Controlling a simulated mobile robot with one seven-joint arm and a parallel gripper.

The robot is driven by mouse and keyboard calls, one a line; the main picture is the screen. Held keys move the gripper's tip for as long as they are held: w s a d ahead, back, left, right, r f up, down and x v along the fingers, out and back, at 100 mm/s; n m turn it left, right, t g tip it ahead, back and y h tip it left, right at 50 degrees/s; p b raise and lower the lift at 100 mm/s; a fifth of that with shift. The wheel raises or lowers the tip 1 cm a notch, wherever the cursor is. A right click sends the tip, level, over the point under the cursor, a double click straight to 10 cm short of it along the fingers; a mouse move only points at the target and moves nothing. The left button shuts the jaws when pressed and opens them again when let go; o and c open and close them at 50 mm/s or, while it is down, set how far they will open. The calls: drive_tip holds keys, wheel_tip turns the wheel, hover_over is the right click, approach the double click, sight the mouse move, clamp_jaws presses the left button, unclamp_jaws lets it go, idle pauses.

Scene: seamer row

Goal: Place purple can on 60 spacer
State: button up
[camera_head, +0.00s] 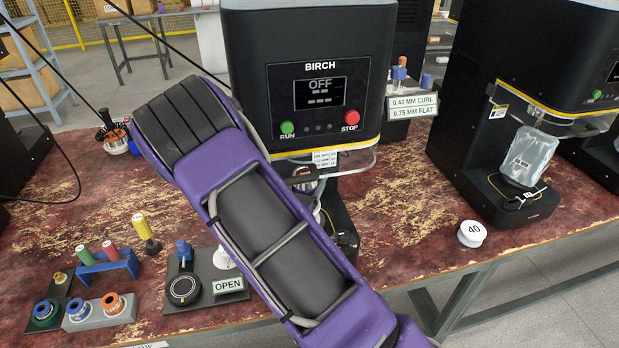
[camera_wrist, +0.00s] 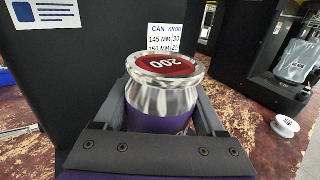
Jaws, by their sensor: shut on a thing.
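The purple can (camera_wrist: 158,125) has a silver neck and a red top marked 200. It stands between the two dark fingers of my gripper (camera_wrist: 162,103), which is shut on it. In the head view my purple arm hides most of the can and gripper, in front of the BIRCH seamer (camera_head: 318,45). The can's underside is hidden. A white spacer marked 40 (camera_head: 471,233) lies on the bench at the right, apart from my gripper; it also shows in the wrist view (camera_wrist: 285,126). I see no spacer marked 60.
A second seamer (camera_head: 480,110) with a bagged can (camera_head: 529,155) stands at the right. An OPEN sign (camera_head: 228,285), a black gauge base (camera_head: 185,288) and colour-ringed parts (camera_head: 100,310) sit at the front left. Worn red bench (camera_head: 400,225) is clear between the seamers.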

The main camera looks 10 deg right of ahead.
drive_tip(key=shift+f, duration=0.2)
drive_tip(key=o, duration=1.3)
drive_tip(key=shift+r, duration=0.1)
drive_tip(key=shift+r, duration=0.1)
drive_tip(key=shift+s+a, duration=0.1)
drive_tip(key=shift+v, duration=5.9)
